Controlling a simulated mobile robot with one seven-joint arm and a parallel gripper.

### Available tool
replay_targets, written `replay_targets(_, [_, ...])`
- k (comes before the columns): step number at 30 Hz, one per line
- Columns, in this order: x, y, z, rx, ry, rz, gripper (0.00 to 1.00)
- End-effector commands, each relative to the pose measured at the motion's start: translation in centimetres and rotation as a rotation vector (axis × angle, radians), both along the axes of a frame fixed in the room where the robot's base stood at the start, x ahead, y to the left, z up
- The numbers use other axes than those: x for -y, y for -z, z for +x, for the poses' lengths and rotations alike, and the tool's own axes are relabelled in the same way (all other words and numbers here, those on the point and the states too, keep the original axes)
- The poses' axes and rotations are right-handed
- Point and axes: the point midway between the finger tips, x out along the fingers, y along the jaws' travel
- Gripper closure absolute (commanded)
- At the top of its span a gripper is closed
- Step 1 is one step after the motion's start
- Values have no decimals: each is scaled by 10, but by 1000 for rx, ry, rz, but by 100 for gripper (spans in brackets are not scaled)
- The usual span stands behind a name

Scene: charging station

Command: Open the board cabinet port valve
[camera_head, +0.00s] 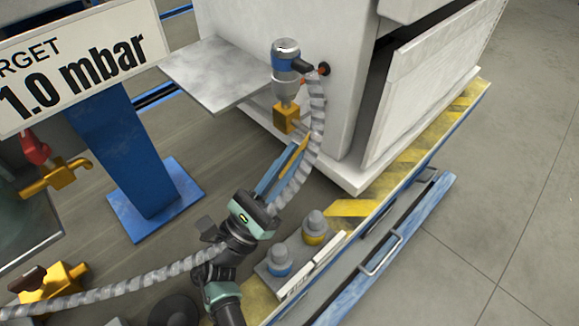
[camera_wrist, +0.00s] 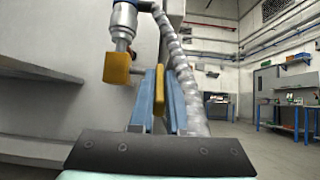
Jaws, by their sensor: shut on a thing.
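The board cabinet (camera_head: 285,60) is white and stands at the upper middle of the head view. On its side is a port (camera_head: 322,69) with a silver and blue cylinder (camera_head: 286,57) and a brass valve block (camera_head: 286,118) below it. In the wrist view the brass block (camera_wrist: 118,68) hangs at left. A flat yellow handle (camera_wrist: 160,92) stands between the two blue fingers of my gripper (camera_wrist: 159,76). My gripper (camera_head: 289,156) is shut on this handle, just below the block. The handle's joint with the block is hard to make out.
A grey ribbed hose (camera_head: 315,110) runs from the port close along my gripper's right side. A grey shelf (camera_head: 215,72) juts out at left. Two capped fittings (camera_head: 314,228) stand on a plate below. A blue post (camera_head: 125,150) carries a "1.0 mbar" sign (camera_head: 80,62).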

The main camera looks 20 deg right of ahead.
Motion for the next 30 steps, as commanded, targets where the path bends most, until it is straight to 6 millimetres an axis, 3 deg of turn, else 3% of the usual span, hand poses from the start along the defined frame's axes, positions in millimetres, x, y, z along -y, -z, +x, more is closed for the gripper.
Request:
replay_targets(13, [0,1,0,4,-1,-11,100])
replay_targets(14, [0,1,0,4,-1,-11,83])
replay_targets(19, [0,1,0,4,-1,-11,55])
replay_targets(30, [0,-8,0,4,0,-11,55])
